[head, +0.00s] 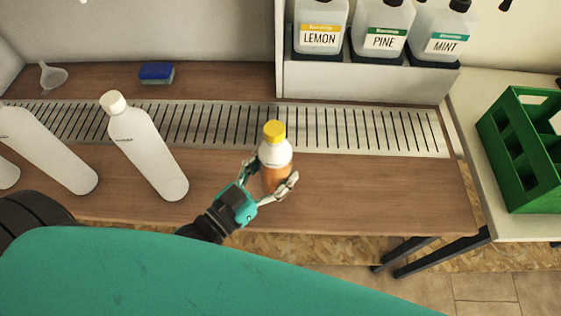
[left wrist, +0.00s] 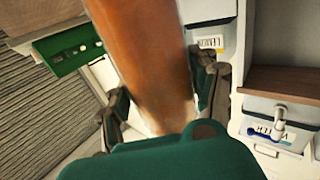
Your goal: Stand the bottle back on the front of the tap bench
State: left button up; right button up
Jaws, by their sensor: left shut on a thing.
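The bottle (head: 275,155) has a yellow cap, a white upper part and orange-brown contents. My left gripper (head: 271,181) is shut on its lower body and holds it about upright at the front of the tap bench (head: 390,190). I cannot tell whether its base touches the wood. In the left wrist view, the orange bottle body (left wrist: 150,55) fills the space between the fingers of my left gripper (left wrist: 162,95). The bottle's cap is out of that view. My right gripper is not in view.
White bottles (head: 145,150) stand left of the gripper. A metal drain grate (head: 350,130) runs behind it. Drums labelled LEMON (head: 320,38), PINE (head: 383,40) and MINT (head: 445,42) stand on a raised shelf. A blue sponge (head: 156,73), funnel (head: 52,76) and green crate (head: 515,165) also show. Bare wood lies right.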

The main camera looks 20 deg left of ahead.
pick_arm(q)
jog(key=shift+w+r, duration=0.1)
jog(key=shift+w, duration=1.45)
jog(key=f, duration=0.3)
jog(key=shift+w+f, duration=0.3)
jog(key=shift+f, duration=0.1)
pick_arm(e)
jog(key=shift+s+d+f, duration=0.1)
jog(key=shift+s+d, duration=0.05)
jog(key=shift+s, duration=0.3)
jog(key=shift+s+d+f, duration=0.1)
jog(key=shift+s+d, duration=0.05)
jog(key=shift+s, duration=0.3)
pick_arm(q)
jog(key=shift+f, duration=0.1)
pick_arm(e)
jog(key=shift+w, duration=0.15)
pick_arm(q)
jog(key=o, duration=1.6)
jog(key=shift+f, duration=0.1)
jog(key=shift+o, duration=0.2)
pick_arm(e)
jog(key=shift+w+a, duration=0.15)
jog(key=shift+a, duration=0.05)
